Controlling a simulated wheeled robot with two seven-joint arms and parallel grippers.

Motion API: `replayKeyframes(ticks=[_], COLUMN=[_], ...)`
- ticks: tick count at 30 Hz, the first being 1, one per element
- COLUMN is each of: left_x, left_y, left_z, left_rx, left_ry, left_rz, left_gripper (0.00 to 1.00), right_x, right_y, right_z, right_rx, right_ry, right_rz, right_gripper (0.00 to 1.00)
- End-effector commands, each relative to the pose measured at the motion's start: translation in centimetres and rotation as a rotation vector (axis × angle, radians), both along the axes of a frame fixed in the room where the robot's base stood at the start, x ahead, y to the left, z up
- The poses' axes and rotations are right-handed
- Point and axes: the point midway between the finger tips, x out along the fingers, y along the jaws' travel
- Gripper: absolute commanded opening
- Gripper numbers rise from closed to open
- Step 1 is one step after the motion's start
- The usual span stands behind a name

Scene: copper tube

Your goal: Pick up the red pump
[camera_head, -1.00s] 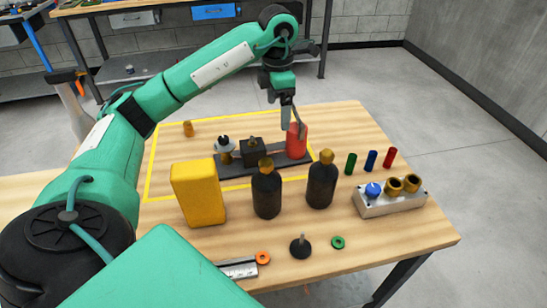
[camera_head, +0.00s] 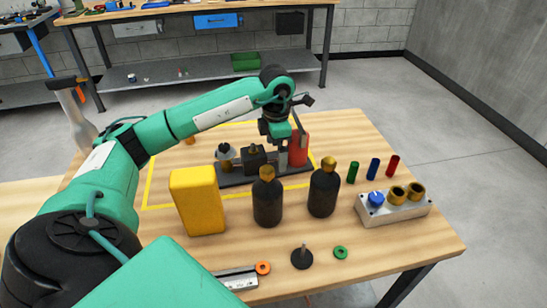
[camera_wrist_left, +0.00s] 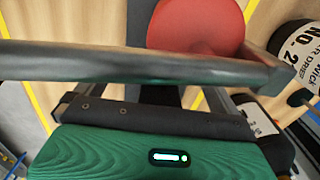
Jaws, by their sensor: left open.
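The red pump (camera_head: 299,148) is a red upright cylinder at the right end of a dark base (camera_head: 236,179) on the table. My left gripper (camera_head: 291,147) is open and low beside the pump, overlapping its left side in the head view. In the left wrist view, the pump (camera_wrist_left: 195,22) shows at the top, beyond a dark bar of the gripper that crosses the picture. I cannot tell whether a finger touches it. The pump's lower part is partly hidden. My right gripper is not in view.
Two dark bottles (camera_head: 267,203) (camera_head: 323,193) and a yellow block (camera_head: 197,205) stand in front of the base. A black part (camera_head: 254,160) sits on the base left of the pump. A grey holder (camera_head: 394,210) and small coloured cylinders (camera_head: 373,169) are at right.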

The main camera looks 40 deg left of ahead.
Motion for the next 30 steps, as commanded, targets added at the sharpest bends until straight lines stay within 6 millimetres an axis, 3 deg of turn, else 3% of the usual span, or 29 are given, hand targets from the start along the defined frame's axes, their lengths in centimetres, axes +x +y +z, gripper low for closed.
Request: replayKeyframes(ticks=[6, 15, 27, 30], left_x=[-0.3, -0.2, -0.2, -0.1], left_y=[0.1, 0.1, 0.1, 0.1], left_z=[-2.8, -3.2, -3.2, -2.9], left_rx=[0.0, -0.001, -0.001, -0.002], left_ry=[0.001, 0.0, 0.0, -0.006], left_rz=[-0.001, -0.001, -0.001, 0.0], left_gripper=[1.0, 0.98, 0.2, 0.2], right_x=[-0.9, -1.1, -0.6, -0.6], right_y=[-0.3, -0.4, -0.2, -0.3], right_z=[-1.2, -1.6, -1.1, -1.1], right_rx=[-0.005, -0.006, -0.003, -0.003], right_ry=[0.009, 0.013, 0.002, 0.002], right_rz=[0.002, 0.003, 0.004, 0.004], right_gripper=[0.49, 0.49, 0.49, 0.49])
